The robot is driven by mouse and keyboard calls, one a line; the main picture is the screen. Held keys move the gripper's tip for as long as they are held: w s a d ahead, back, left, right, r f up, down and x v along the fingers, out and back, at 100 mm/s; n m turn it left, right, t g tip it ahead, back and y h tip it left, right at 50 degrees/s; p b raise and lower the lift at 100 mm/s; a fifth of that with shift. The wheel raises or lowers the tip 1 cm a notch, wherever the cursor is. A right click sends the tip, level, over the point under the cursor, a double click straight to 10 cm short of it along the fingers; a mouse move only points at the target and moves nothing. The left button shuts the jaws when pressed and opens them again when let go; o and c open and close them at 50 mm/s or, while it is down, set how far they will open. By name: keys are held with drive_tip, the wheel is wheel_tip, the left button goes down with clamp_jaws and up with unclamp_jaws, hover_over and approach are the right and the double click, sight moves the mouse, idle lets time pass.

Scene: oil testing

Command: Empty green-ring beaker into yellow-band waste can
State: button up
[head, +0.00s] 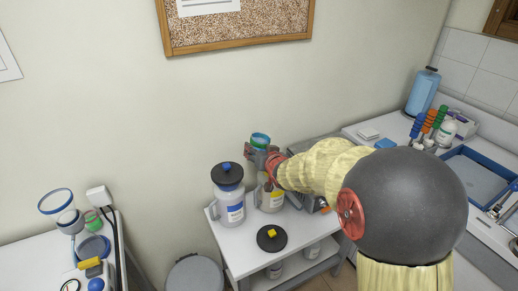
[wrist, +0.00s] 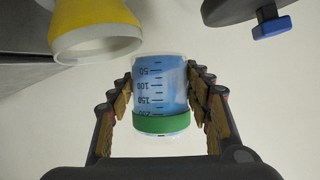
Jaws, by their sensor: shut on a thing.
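The green-ring beaker (wrist: 160,95) is a clear graduated cup with blue contents and a green ring near its rim. It also shows in the head view (head: 260,141), roughly upright. My gripper (wrist: 160,100) is shut on it, one finger on each side, and holds it in the air above the small table. The yellow-band waste can (head: 271,200) stands below my gripper, partly hidden by it. In the wrist view, which looks upside down, the can's yellow band and open white mouth (wrist: 95,40) are at the upper left, apart from the beaker.
A blue-label can (head: 230,205) with a black, blue-knobbed lid stands left of the yellow-band can. A black lid with a yellow knob (head: 272,239) lies on the table in front. A wall is close behind. A round grey bin (head: 195,274) stands on the floor.

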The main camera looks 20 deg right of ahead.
sight(265, 145)
drive_tip(key=shift+w+a+f+m+t+y+p, duration=0.1)
drive_tip(key=shift+a+m+y+p, duration=0.2)
drive_tip(key=shift+p, duration=0.4)
drive_tip(key=shift+s+a+r+m+t+y+p, duration=0.15)
drive_tip(key=shift+m+p, duration=0.3)
drive_tip(key=shift+p, duration=0.25)
drive_tip(key=shift+w+a+f+m+t+y+p, duration=0.15)
drive_tip(key=shift+m+y+p, duration=0.15)
drive_tip(key=shift+p, duration=0.4)
drive_tip(key=shift+a+m+p, duration=0.1)
drive_tip(key=shift+m+p, duration=0.35)
drive_tip(key=shift+p, duration=0.05)
